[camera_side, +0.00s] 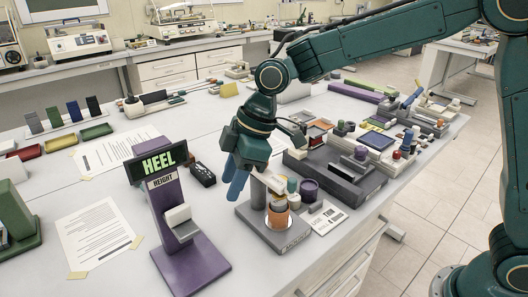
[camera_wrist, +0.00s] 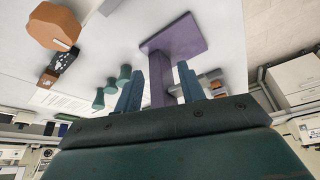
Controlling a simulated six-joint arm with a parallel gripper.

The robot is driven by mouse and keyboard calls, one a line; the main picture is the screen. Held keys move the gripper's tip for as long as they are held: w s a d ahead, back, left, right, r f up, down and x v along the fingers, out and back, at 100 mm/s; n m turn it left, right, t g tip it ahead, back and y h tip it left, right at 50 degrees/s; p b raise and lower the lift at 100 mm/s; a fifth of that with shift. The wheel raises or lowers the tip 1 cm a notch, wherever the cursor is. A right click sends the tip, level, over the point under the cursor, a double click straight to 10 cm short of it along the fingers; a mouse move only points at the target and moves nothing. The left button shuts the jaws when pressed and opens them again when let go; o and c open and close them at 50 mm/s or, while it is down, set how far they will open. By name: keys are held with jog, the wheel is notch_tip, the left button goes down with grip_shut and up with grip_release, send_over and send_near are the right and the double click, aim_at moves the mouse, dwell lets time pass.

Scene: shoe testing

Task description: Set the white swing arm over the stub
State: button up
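The white swing arm (camera_side: 268,181) appears as a pale bar above the grey abrasion base (camera_side: 262,232), just right of my gripper's fingers; my gripper partly hides its upper end. An orange-brown round piece with a pale band (camera_side: 278,217) stands on that base below the bar. I cannot tell for sure which post is the stub, or whether the bar touches it. My gripper (camera_side: 237,179) points down left of the bar, with blue fingers. In the wrist view its fingers (camera_wrist: 160,88) stand apart with nothing seen held between them.
The purple heel height stand (camera_side: 172,217) is left of my gripper; it also shows behind the fingers in the wrist view (camera_wrist: 175,38). A dark purple cup (camera_side: 309,190) and a grey fixture (camera_side: 340,180) are close on the right. Papers (camera_side: 93,232) lie at left.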

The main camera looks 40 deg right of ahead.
jog(key=d+r+m+t+h, duration=0.1)
jog(key=d+r+m, duration=0.25)
jog(key=r, duration=0.95)
jog(key=s+d+m+t+h, duration=0.15)
jog(key=s+d+m, duration=0.35)
jog(key=s+d, duration=0.65)
jog(key=s+d+f+m+h, duration=0.1)
jog(key=s+d+f+m, duration=0.1)
jog(key=s, duration=0.4)
jog(key=s+d+f+m+t, duration=0.1)
jog(key=s+d+f+m, duration=0.2)
jog(key=s+d, duration=0.3)
jog(key=shift+s+f+h, duration=0.35)
jog(key=shift+s+f, duration=0.25)
jog(key=shift+s, duration=0.15)
